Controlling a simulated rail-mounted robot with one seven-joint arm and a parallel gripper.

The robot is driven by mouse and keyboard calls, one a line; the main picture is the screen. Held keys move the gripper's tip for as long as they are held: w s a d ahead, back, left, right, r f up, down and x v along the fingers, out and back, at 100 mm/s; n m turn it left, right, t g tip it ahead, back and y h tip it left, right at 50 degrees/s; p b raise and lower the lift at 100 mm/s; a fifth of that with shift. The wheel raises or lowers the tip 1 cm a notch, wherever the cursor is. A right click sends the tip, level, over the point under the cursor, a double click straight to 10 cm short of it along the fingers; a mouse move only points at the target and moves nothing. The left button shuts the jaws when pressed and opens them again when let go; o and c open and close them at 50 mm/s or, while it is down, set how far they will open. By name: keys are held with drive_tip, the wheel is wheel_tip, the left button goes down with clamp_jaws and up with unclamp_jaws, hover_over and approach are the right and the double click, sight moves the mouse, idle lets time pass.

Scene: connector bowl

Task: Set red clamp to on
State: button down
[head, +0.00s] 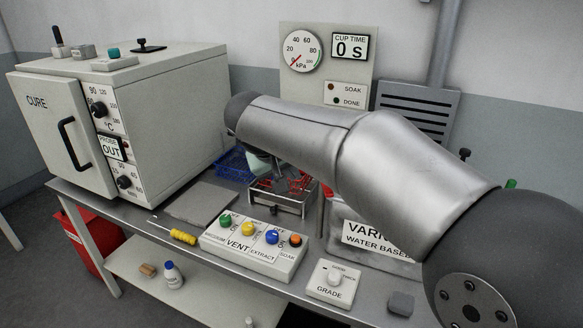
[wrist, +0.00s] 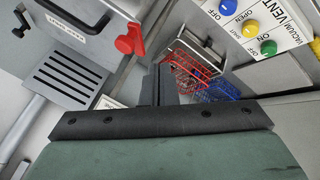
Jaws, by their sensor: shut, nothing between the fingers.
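The red clamp (wrist: 130,41) shows in the wrist view as a red lever with a round knob end, at the edge of a grey lid (wrist: 85,60). I cannot tell its setting. In the head view my arm hides most of that area; only a small red bit (head: 327,190) shows beside the arm, and I cannot tell if it is the clamp. My gripper (wrist: 164,72) is shut and empty in the wrist view. Its dark fingers are to the lower right of the clamp and look apart from it.
Red wire baskets (wrist: 187,75) and a blue basket (wrist: 219,91) lie beside the fingers. The cure oven (head: 160,105) stands left; a varnish tank (head: 375,238) sits under my arm.

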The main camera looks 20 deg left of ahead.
drive_tip(key=w+d+f+p, duration=0.2)
drive_tip(key=w+d+f, duration=0.1)
drive_tip(key=w+f, duration=0.2)
drive_tip(key=shift+w+d+f, duration=0.25)
drive_tip(key=shift+w+d, duration=0.05)
drive_tip(key=shift+w, duration=0.6)
drive_tip(key=shift+d, duration=0.1)
